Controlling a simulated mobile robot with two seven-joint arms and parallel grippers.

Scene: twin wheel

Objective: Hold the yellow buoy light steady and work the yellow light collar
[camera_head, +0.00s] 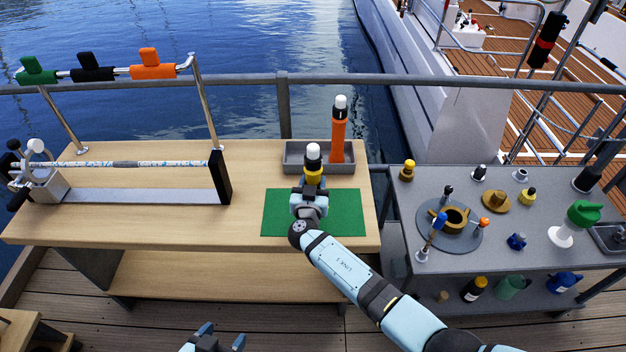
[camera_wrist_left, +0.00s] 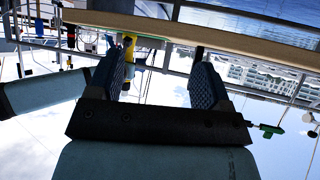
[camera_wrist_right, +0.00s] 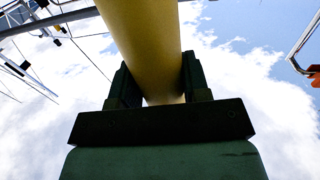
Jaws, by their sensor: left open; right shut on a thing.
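The yellow buoy light (camera_head: 314,176) stands upright over the green mat (camera_head: 345,212), with a white top and a black section beneath it. I cannot make out the light collar as a separate part. My right gripper (camera_head: 310,194) is shut on its lower body and hides its base. In the right wrist view the yellow body (camera_wrist_right: 145,40) runs between the fingers. My left gripper (camera_head: 222,338) is open and empty at the bottom edge, well in front of the bench. The buoy light also shows small in the left wrist view (camera_wrist_left: 128,52).
An orange light (camera_head: 338,135) stands in a grey tray (camera_head: 293,158) behind the mat. A rope fixture (camera_head: 130,195) takes up the left of the wooden bench (camera_head: 200,232). A grey table (camera_head: 405,205) with several fittings stands at right. A railing (camera_head: 440,84) runs behind.

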